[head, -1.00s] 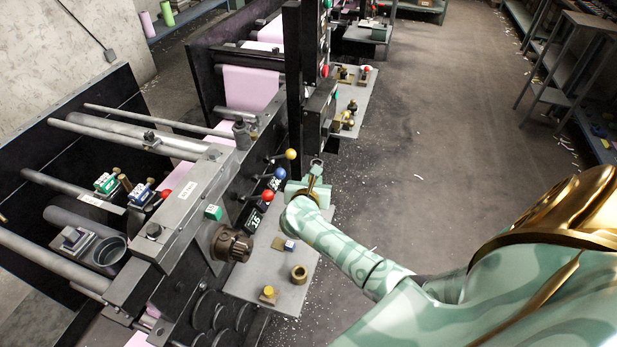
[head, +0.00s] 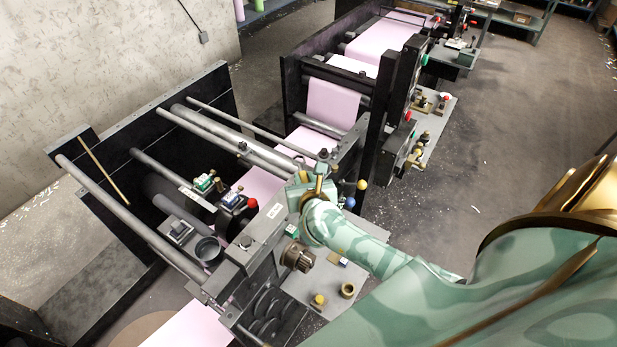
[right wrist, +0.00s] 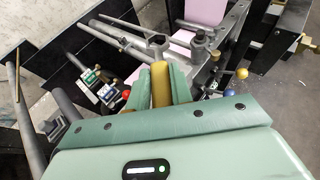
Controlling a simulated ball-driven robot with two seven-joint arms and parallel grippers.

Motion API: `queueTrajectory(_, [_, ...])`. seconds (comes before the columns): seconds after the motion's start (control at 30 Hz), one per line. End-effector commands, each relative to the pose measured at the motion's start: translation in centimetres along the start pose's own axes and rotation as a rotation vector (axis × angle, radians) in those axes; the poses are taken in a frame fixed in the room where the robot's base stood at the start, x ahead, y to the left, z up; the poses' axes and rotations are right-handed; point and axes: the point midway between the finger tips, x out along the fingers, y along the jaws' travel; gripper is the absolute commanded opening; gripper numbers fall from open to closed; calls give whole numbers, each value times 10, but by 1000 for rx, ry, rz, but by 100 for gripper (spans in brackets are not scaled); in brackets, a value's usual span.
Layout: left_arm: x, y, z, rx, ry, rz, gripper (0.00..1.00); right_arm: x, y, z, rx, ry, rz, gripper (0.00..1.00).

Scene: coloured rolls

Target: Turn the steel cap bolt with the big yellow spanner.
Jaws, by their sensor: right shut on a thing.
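My right gripper (head: 308,182) is shut on the big yellow spanner, above the near press unit. In the right wrist view its yellow handle (right wrist: 160,84) is between the green fingers (right wrist: 160,78), and its grey ring head (right wrist: 158,42) points away from me. In the head view that ring shows small, just up and left of the gripper. What looks like the steel cap bolt (head: 322,154) stands on the side frame, beyond the gripper; in the right wrist view it (right wrist: 201,42) is right of the ring head. The two look apart. My left gripper is not in view.
Yellow (head: 362,184) and blue (head: 349,203) lever knobs stick out right of the gripper. A grey shelf (head: 300,283) below holds a brass ring (head: 347,290) and a yellow knob (head: 318,300). Steel rollers (head: 232,138) lie to the left. The aisle floor at right is open.

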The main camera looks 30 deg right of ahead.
Motion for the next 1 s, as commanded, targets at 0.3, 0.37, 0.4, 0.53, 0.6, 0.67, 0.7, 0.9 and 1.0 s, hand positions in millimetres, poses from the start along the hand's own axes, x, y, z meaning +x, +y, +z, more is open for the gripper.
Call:
queueTrajectory(0.3, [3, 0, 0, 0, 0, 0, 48, 1, 0, -3, 0, -1, -1, 0])
queueTrajectory(0.37, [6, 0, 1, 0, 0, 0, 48, 3, 0, -7, 0, -1, -1, 0])
queueTrajectory(0.4, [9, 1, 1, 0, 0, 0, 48, 4, 0, -10, 0, -1, -1, 0])
queueTrajectory(0.53, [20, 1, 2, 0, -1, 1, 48, 9, 0, -21, 1, -1, -1, 0])
queueTrajectory(0.6, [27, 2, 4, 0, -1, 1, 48, 12, 0, -29, 1, -1, -2, 0])
queueTrajectory(0.67, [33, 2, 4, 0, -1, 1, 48, 14, 0, -35, 1, -1, -2, 0])
queueTrajectory(0.7, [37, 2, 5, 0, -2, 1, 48, 16, 0, -39, 1, -1, -2, 0])
queueTrajectory(0.9, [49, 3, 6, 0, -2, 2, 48, 22, 0, -52, 0, -1, -1, 0])
queueTrajectory(1.0, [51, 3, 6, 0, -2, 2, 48, 22, 0, -54, 0, -1, -1, 0])
